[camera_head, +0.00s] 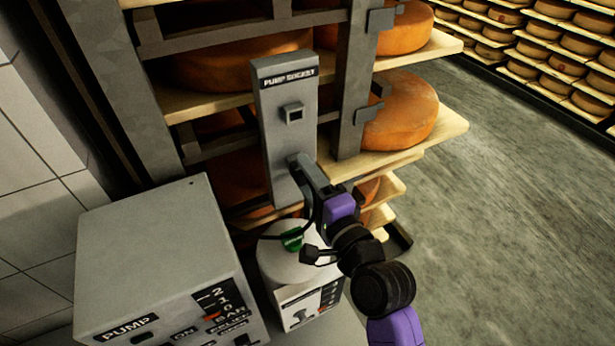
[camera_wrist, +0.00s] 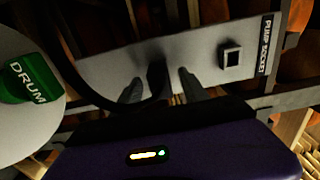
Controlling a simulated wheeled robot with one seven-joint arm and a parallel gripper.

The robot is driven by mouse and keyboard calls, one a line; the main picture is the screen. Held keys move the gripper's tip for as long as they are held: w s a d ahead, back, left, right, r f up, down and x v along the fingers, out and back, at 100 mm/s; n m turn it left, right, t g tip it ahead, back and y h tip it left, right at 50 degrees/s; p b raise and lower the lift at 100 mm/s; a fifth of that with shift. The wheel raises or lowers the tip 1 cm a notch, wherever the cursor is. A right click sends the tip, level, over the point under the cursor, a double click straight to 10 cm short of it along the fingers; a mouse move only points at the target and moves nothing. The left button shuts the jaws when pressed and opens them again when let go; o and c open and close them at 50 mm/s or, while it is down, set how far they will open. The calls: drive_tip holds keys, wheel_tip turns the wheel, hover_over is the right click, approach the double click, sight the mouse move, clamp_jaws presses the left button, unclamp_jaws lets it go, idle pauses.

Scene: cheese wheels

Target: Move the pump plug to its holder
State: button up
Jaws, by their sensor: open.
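The grey panel labelled PUMP SOCKET (camera_head: 272,83) stands against the rack. Its square socket (camera_head: 294,114) is empty; the socket also shows in the wrist view (camera_wrist: 232,56). My gripper (camera_head: 298,160) is at the panel's lower half, below the socket. In the wrist view its two fingers (camera_wrist: 160,76) are apart. A dark, blurred shape (camera_wrist: 157,72) shows between them against the panel, with a black cable (camera_wrist: 88,88) looping up to it. This may be the pump plug in or at its holder; the plug's outline and the holder are too dark to tell apart.
A grey pump box (camera_head: 150,250) stands at lower left. A white drum (camera_head: 285,262) with a green DRUM handle (camera_head: 292,240) is below my gripper; the handle also shows in the wrist view (camera_wrist: 28,82). Wooden shelves with cheese wheels (camera_head: 405,110) are behind. The floor at right is clear.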

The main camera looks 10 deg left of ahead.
drive_tip(key=b+v, duration=0.1)
drive_tip(key=v, duration=0.6)
drive_tip(key=shift+s+d+b, duration=0.25)
drive_tip(key=shift+s+b, duration=0.05)
drive_tip(key=shift+s, duration=0.05)
drive_tip(key=s+d+f+n+t+h, duration=0.2)
drive_tip(key=s+d+n+t+h, duration=0.35)
drive_tip(key=s+d, duration=0.6)
drive_tip(key=s+d+f+n+g+h, duration=0.1)
drive_tip(key=s+d+n+g, duration=0.1)
drive_tip(key=s, duration=0.5)
drive_tip(key=s+d+f+n+g+h, duration=0.1)
drive_tip(key=s+d, duration=0.3)
drive_tip(key=s, duration=0.4)
drive_tip(key=s+d+f+n+g+h, duration=0.2)
drive_tip(key=s+d+f, duration=0.1)
drive_tip(key=s, duration=0.5)
drive_tip(key=shift+d+n+g, duration=0.3)
drive_tip(key=shift+n+g, duration=0.05)
drive_tip(key=shift+f+h, duration=0.15)
drive_tip(key=shift+h, duration=0.1)
drive_tip(key=shift+c, duration=0.4)
